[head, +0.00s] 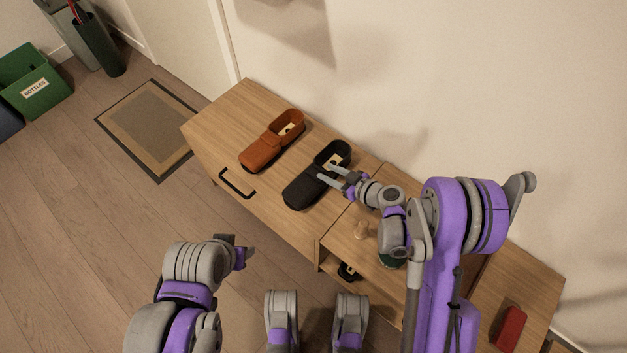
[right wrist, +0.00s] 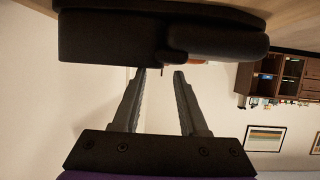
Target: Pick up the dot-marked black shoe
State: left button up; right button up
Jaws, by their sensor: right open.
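A black shoe (head: 303,190) lies on the wooden cabinet top, its opening toward the wall with a pale insole patch inside. I cannot make out a dot mark. My right gripper (head: 326,171) is open over the shoe's right side, near the opening. In the right wrist view the black shoe (right wrist: 110,38) fills the top, and the open fingertips (right wrist: 160,72) are at its edge with nothing between them; contact is unclear. My left gripper (head: 242,254) hangs low in front of the cabinet, away from the shoe; its jaw gap is not clear.
A brown shoe (head: 271,144) lies left of the black one on the cabinet (head: 222,130). A red object (head: 510,328) lies at the far right end. The wall runs close behind the cabinet.

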aim_at(322, 171)
jog(key=x, duration=0.3)
jog(key=shift+a+f, duration=0.1)
jog(key=shift+a, duration=0.1)
grip_shut()
dwell(1.2)
